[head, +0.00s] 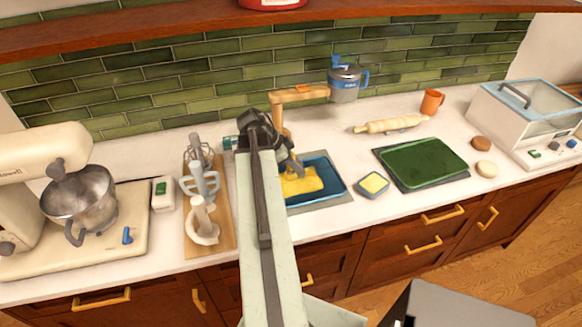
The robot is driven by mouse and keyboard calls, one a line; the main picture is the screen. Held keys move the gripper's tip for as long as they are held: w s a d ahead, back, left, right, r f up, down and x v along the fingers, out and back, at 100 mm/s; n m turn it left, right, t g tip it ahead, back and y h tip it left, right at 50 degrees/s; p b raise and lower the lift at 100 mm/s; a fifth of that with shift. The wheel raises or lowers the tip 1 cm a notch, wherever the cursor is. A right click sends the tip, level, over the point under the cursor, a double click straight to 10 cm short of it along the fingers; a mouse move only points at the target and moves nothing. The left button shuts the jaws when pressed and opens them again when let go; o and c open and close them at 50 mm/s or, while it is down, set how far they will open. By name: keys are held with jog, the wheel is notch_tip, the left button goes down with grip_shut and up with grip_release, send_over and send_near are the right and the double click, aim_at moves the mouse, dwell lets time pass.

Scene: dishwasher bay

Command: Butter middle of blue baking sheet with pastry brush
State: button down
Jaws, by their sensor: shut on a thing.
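The blue baking sheet (333,178) lies on a grey mat on the counter, just beyond the front edge. A yellow butter patch (302,184) covers its left and middle part. The sheet's left end is hidden behind my arm. My gripper (294,165) is low over the sheet's left part, above the yellow patch. It is shut on the pastry brush, whose shape is mostly hidden by the gripper and arm. I cannot tell whether the bristles touch the sheet. A small blue dish of butter (373,184) stands just right of the sheet.
A green tray (424,162) lies to the right, near two round buns. A wooden board (219,238) with several utensils is left of my arm, beside a stand mixer (60,200).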

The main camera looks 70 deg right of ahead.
jog(key=shift+s+d, duration=1.85)
jog(key=shift+s, duration=0.25)
jog(key=shift+r, duration=0.15)
notch_tip(320, 180, up, 6)
jog(key=p, duration=0.6)
notch_tip(320, 180, up, 3)
jog(key=p, duration=0.3)
